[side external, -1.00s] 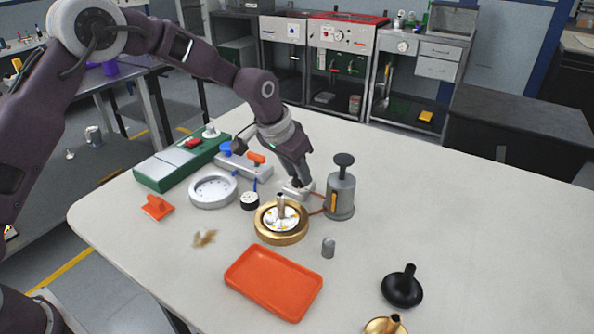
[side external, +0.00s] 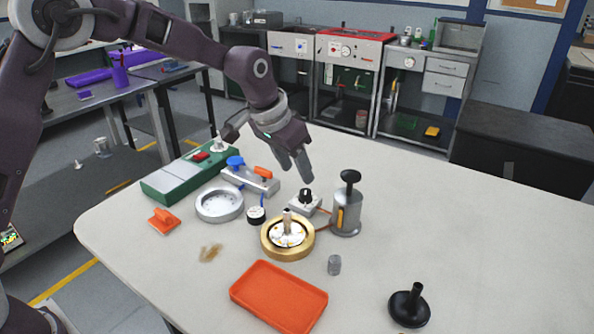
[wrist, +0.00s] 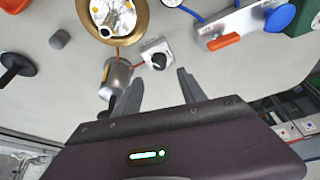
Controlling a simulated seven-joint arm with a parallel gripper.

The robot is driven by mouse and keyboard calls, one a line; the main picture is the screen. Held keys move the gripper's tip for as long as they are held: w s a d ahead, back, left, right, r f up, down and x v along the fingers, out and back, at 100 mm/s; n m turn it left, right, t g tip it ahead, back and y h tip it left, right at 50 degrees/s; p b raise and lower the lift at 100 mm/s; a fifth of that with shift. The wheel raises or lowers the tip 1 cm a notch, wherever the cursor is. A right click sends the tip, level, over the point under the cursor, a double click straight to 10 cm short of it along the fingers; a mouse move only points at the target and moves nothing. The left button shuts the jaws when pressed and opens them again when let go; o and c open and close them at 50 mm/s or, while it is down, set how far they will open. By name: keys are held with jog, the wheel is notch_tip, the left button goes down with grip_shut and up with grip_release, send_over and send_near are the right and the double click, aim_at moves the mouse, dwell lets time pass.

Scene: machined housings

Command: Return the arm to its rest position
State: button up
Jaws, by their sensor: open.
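My gripper (side external: 295,163) is raised above the table near the middle of the side external view, its fingers pointing down. In the wrist view my gripper (wrist: 155,92) is open, with nothing between its two fingers. A small grey block with a black knob (side external: 306,200) sits on the table below the fingers. It also shows in the wrist view (wrist: 156,56), a little beyond the fingertips. A gold-rimmed housing (side external: 287,238) with a metal post stands nearer the front, apart from the gripper.
A grey cylinder with a black plunger (side external: 347,212) stands close right of the gripper. Left are a grey ring (side external: 219,205), a clamp block (side external: 250,179) and a green box (side external: 189,173). An orange tray (side external: 279,292) and black handled part (side external: 409,307) lie in front. The table's right is clear.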

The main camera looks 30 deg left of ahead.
jog(key=s+a+r+n, duration=0.1)
jog(key=s+a+r, duration=0.2)
jog(key=s+r, duration=0.45)
jog(key=s+a+r, duration=0.2)
jog(key=s+r, duration=0.2)
jog(key=s, duration=0.6)
jog(key=s+a+f+n, duration=0.1)
jog(key=s, duration=0.8)
jog(key=s+a+f+t+y, duration=0.1)
jog(key=s+a, duration=0.1)
jog(key=s, duration=0.8)
jog(key=shift+f+n, duration=0.3)
jog(key=shift+n, duration=0.1)
